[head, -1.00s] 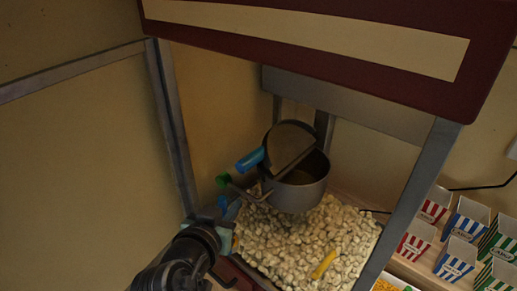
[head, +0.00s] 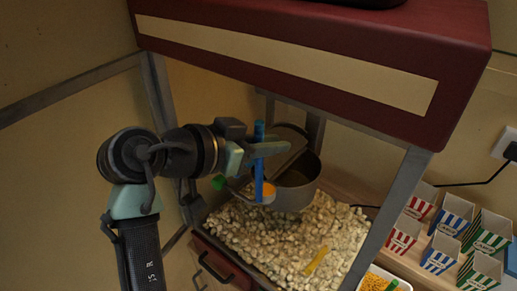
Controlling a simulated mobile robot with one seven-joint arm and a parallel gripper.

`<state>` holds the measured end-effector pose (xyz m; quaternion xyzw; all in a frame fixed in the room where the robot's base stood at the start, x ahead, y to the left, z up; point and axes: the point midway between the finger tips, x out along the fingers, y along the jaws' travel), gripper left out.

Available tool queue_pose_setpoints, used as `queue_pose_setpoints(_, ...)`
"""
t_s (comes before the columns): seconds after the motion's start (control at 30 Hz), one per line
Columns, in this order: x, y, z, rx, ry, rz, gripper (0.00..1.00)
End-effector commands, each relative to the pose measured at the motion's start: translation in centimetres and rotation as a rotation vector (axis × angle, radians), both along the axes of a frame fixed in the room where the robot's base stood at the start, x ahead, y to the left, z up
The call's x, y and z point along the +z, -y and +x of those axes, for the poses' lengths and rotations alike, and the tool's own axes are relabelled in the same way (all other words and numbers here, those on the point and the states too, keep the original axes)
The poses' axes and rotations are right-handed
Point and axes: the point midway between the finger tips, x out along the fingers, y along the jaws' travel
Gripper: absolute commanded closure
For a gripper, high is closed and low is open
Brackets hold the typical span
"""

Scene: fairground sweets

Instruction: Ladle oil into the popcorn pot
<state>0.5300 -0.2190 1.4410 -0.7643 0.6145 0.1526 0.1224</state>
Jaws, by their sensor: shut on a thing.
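The grey popcorn pot (head: 297,193) hangs inside the popcorn machine above a heap of popcorn. Its lid (head: 291,136) is half raised, so part of the dark inside shows. A green-tipped handle (head: 219,182) sticks out to the pot's left. My gripper (head: 256,154) is shut on the upright blue handle of the ladle (head: 259,173). The ladle's low end, with orange-yellow oil (head: 268,189) in it, is in front of the pot's left side. I cannot tell whether it touches the pot. My gripper hides part of the lid.
Popcorn (head: 262,232) covers the machine floor, with a yellow scoop handle (head: 316,260) in it. A metal post (head: 391,209) stands at the right front, under the red top (head: 330,35). Striped boxes (head: 440,257) and a tray of kernels (head: 377,281) are at the right.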

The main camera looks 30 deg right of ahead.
Motion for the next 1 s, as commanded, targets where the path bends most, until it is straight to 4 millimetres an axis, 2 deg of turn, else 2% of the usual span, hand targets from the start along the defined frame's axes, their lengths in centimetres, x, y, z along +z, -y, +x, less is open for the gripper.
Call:
queue_pose_setpoints(0.5, 0.1, 6.9, 2.8, -0.001, 0.000, 0.001, 1.00)
queue_pose_setpoints(1.0, 0.1, 12.9, 5.3, 0.000, 0.000, 0.000, 1.00)
